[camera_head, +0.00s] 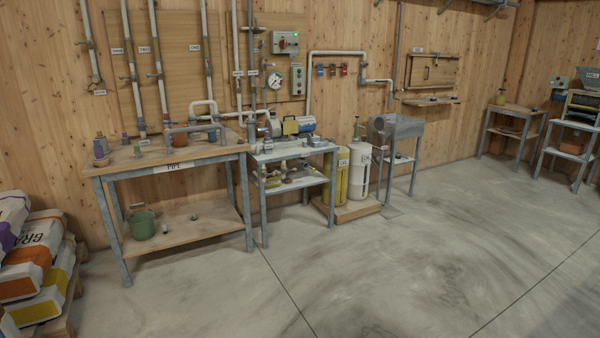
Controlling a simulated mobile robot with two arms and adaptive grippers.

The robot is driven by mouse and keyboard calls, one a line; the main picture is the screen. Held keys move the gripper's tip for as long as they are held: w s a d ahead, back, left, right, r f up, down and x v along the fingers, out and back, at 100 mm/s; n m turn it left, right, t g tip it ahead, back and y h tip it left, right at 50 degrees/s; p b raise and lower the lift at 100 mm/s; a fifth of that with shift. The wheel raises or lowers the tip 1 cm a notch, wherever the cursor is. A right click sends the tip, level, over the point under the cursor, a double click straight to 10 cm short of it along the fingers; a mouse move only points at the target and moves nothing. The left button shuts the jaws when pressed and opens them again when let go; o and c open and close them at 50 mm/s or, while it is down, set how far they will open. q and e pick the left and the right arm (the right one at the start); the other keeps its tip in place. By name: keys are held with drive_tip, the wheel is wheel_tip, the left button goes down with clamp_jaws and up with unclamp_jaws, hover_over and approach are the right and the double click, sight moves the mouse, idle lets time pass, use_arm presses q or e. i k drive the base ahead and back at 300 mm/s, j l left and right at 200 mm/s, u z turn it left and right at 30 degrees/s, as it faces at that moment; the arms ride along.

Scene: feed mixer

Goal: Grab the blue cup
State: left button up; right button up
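I cannot make out a thing that is clearly a blue cup. Several small cups or pots stand on the wooden workbench (175,156) at the left. Among them are a tan one with a purplish band (100,150), a small purplish one (125,138) and a small greenish one (137,151). They are too small to tell exactly what they are. Neither of my grippers is in view.
A green bucket (142,225) stands on the bench's lower shelf. Feed sacks (33,262) are stacked at left. The concrete floor (400,265) is clear.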

sight(212, 133)
drive_tip(key=i+z, duration=0.25)
drive_tip(key=i, duration=2.2)
drive_tip(key=i+u, duration=0.1)
drive_tip(key=i, duration=0.65)
drive_tip(key=i+l+u, duration=0.1)
drive_tip(key=i, duration=0.6)
drive_tip(key=i+l+u, duration=0.1)
drive_tip(key=i+l, duration=0.15)
drive_tip(key=i, duration=0.5)
